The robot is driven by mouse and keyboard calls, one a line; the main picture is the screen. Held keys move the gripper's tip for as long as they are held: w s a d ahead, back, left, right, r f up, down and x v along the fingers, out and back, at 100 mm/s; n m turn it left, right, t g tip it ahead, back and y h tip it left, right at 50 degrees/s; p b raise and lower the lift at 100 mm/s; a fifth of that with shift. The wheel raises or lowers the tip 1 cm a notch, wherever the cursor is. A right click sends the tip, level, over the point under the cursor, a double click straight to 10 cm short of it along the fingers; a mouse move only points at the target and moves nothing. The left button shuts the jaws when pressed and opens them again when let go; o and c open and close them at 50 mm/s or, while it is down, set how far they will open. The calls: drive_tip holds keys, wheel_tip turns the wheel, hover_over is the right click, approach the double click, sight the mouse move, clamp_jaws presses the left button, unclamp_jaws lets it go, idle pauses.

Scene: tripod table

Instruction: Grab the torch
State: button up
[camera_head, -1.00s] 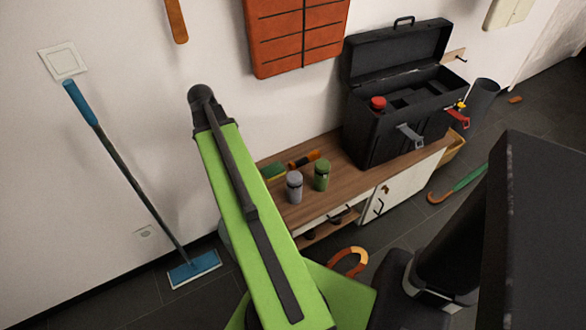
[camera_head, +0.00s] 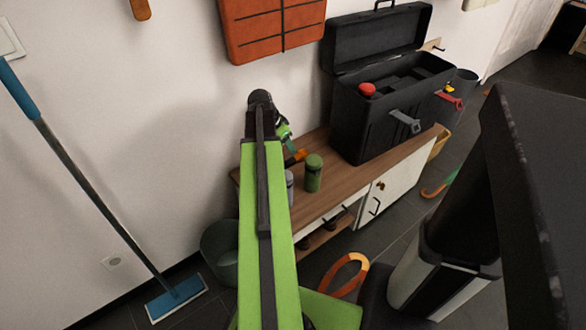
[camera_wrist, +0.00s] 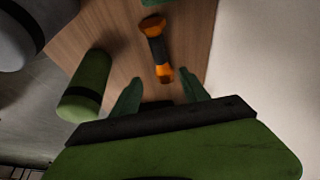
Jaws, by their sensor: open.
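The torch, black with orange ends, lies on the wooden top of the cabinet (camera_head: 335,188). In the wrist view the torch (camera_wrist: 157,48) lies lengthwise just beyond my fingertips, roughly in line with the gap between them. In the head view only an orange part of the torch (camera_head: 297,157) shows beside my arm. My gripper (camera_wrist: 159,88) is open and empty, its two green fingers apart. In the head view my gripper (camera_head: 284,131) is partly hidden behind the arm's end and appears close to the torch.
A green canister (camera_head: 313,174) stands near the torch; it also shows left of my fingers in the wrist view (camera_wrist: 86,88). A grey canister (camera_wrist: 30,30) is beside it. A black open toolbox (camera_head: 385,105) stands to the right. A white wall rises behind.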

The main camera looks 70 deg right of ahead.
drive_tip(key=b, duration=0.3)
hover_over(293, 158)
drive_tip(key=w+a, duration=0.1)
drive_tip(key=a, duration=0.1)
wheel_tip(293, 158, down, 4)
drive_tip(key=shift+f, duration=0.2)
drive_tip(key=shift+s+d+f, duration=0.1)
drive_tip(key=shift+d+f, duration=0.1)
drive_tip(key=b+x, duration=0.5)
drive_tip(key=shift+f, duration=0.15)
clamp_jaws()
